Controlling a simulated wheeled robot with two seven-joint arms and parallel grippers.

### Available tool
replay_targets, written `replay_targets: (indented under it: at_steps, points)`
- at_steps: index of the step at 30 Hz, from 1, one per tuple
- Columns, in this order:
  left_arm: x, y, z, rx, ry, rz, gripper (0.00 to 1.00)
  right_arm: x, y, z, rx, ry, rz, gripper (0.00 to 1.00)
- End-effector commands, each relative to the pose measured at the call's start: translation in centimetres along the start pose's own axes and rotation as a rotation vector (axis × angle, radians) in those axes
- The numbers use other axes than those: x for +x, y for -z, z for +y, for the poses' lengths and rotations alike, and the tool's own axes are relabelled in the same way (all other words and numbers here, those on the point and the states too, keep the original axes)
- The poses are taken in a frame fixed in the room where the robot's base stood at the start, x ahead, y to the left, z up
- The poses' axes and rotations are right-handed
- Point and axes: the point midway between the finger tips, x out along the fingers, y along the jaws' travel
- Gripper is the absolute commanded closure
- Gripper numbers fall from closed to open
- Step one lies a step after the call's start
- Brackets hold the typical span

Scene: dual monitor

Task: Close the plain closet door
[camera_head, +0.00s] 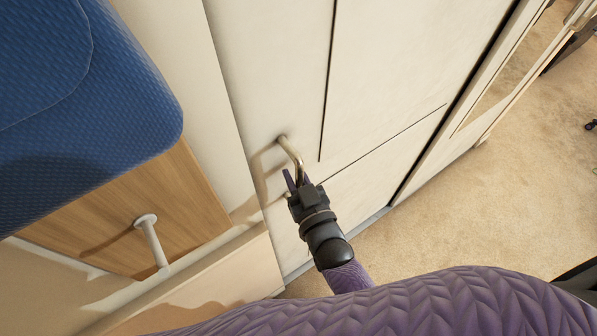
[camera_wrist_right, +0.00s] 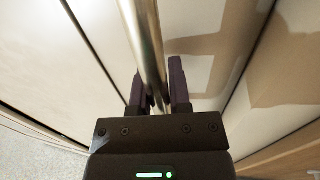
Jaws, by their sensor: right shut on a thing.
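The plain closet door (camera_head: 262,85) is a cream panel in the head view. It carries a curved metal handle (camera_head: 289,148). My right gripper (camera_head: 297,178) is at the lower end of this handle, shut on it. In the right wrist view the handle (camera_wrist_right: 148,45) runs between the two dark purple fingers of my right gripper (camera_wrist_right: 161,88). The door surface fills much of the background there. I cannot tell from these views how far the door stands from its frame. My left gripper is not in view.
A wooden drawer unit (camera_head: 130,215) with its own metal handle (camera_head: 150,240) and a blue cushion (camera_head: 85,80) on top stands at the left. A mirrored door (camera_head: 505,80) stands at the upper right. Beige carpet (camera_head: 480,200) at the right is mostly clear.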

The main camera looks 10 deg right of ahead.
Motion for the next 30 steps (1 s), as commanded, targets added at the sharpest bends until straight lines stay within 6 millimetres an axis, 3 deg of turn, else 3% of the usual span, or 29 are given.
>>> replay_targets:
  at_steps: [2,3,7,17,30]
  points:
    - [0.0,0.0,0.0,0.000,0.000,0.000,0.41,-0.1,-0.1,-0.3,0.002,0.005,-0.005,1.00]
    - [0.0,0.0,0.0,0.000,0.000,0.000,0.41,-0.1,-0.2,-0.3,0.002,0.006,-0.005,0.71]
    - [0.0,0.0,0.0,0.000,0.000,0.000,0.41,-0.1,-0.1,-0.2,0.002,0.005,-0.004,0.43]
    - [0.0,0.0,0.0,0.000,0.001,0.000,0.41,-0.4,-0.1,-0.1,0.001,0.003,-0.003,0.42]
    - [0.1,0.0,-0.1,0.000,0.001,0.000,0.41,-8.7,-0.2,-0.1,0.002,0.004,-0.006,0.42]
